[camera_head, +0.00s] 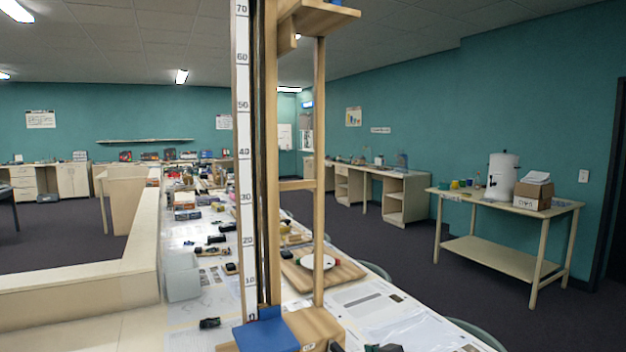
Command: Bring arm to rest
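My gripper and arm do not show clearly anywhere in this head view, so I cannot see how the arm is posed or whether the gripper holds anything. Small dark shapes are cut off at the bottom edge, right of the centre, and I cannot tell what they are. A tall wooden frame with a numbered scale (244,150) stands upright close in front, with a blue block (268,334) at its foot. It hides part of the long table (205,335) behind it.
The long table carries papers, small dark items, a clear bin (182,277) and a wooden board (345,275) with a white dish (318,262). Chair backs (477,334) line its right side. A side table (470,207) bears a white canister (502,175) and a carton (532,195). Dark floor (440,265) between is open.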

